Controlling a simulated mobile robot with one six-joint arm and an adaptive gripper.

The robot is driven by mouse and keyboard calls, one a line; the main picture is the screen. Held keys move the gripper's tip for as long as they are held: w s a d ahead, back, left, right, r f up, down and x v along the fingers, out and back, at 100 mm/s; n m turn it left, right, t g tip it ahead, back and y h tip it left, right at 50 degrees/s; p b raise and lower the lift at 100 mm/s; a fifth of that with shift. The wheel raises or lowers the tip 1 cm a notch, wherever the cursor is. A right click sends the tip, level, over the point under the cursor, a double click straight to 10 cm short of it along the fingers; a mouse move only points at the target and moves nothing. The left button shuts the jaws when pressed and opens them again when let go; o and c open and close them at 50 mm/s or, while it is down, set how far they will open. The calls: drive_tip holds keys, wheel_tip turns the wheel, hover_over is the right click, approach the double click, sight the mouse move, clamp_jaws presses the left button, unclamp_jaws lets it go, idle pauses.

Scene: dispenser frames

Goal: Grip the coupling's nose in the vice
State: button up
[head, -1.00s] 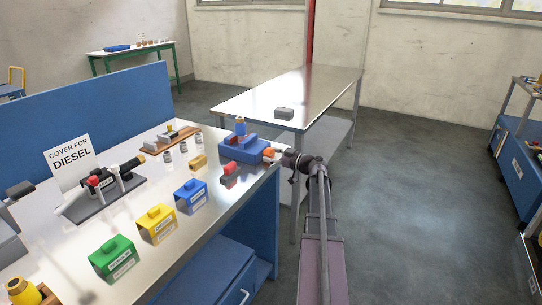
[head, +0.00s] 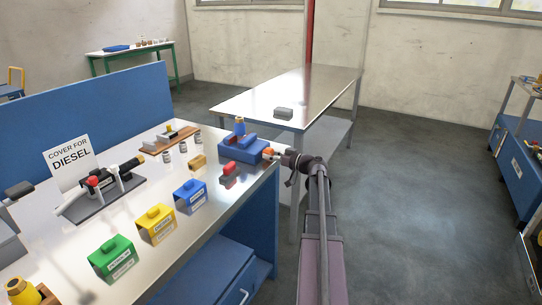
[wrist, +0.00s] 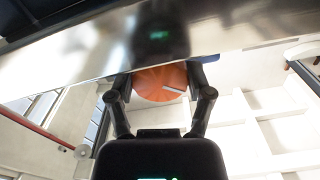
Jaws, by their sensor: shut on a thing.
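The blue vice (head: 238,150) sits at the right end of the steel bench. An orange round knob (head: 270,153) is on the vice's right side, beyond the bench's edge. My gripper (head: 279,155) reaches it from the right and is shut on it. In the wrist view the orange knob (wrist: 158,82) lies between my two fingers, with a pale mark on its face.
Green (head: 113,257), yellow (head: 157,225) and blue (head: 190,195) labelled covers stand along the bench's front. A red piece (head: 229,168) lies just in front of the vice. A steel table (head: 300,92) with a grey block (head: 284,112) stands behind.

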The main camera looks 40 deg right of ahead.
drive_tip(key=shift+w+m, duration=0.1)
drive_tip(key=shift+m, duration=1.1)
drive_tip(key=o, duration=1.1)
drive_tip(key=shift+o, duration=0.2)
drive_tip(key=shift+n, duration=0.3)
